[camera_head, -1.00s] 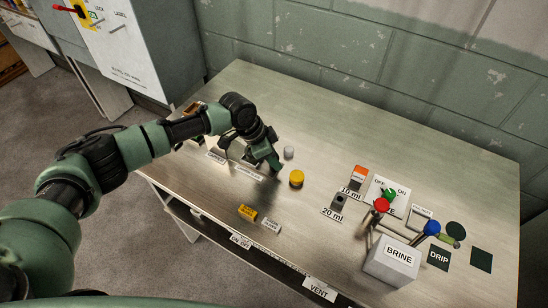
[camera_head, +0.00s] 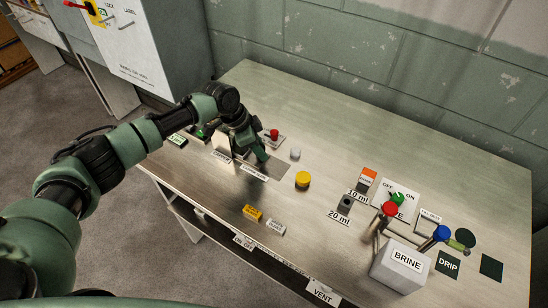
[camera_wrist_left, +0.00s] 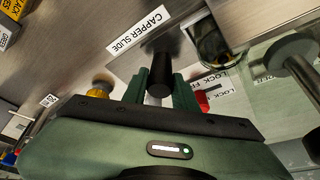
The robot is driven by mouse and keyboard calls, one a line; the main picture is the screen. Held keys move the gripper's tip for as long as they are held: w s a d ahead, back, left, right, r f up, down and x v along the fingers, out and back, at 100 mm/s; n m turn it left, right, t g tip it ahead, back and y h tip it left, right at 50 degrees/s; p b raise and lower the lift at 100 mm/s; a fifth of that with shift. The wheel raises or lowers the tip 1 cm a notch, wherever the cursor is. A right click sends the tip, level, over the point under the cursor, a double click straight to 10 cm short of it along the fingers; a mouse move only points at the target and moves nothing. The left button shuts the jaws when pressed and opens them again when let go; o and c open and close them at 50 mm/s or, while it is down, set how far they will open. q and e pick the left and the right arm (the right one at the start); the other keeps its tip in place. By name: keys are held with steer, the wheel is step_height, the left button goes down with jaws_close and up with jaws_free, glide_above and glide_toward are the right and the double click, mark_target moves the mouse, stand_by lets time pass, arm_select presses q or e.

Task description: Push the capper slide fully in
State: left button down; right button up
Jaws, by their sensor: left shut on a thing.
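My left gripper (camera_head: 258,152) is over the left part of the table, pointing down. In the left wrist view its two green fingers (camera_wrist_left: 158,90) are shut on a black knob (camera_wrist_left: 159,72) beside the label CAPPER SLIDE (camera_wrist_left: 138,30). The knob stands on a grey metal plate. In the head view the arm and hand hide the knob and most of the slide; a small label (camera_head: 253,172) shows in front of the hand. How far in the slide sits cannot be told. My right gripper is out of view.
A red button (camera_head: 274,134) is just behind the hand. A white knob (camera_head: 295,153) and a yellow knob (camera_head: 303,179) are to its right. The BRINE box (camera_head: 400,265) and coloured levers are at the right. The table's middle back is clear.

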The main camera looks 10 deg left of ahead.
mark_target(250, 160)
arm_select(q)
steer(key=shift+w+a+r, duration=0.1)
steer(key=shift+w+a, duration=0.05)
steer(key=shift+a, duration=0.15)
steer(key=c, duration=1.1)
jaws_free()
steer(key=shift+b+v, duration=0.6)
steer(key=shift+v, duration=3.3)
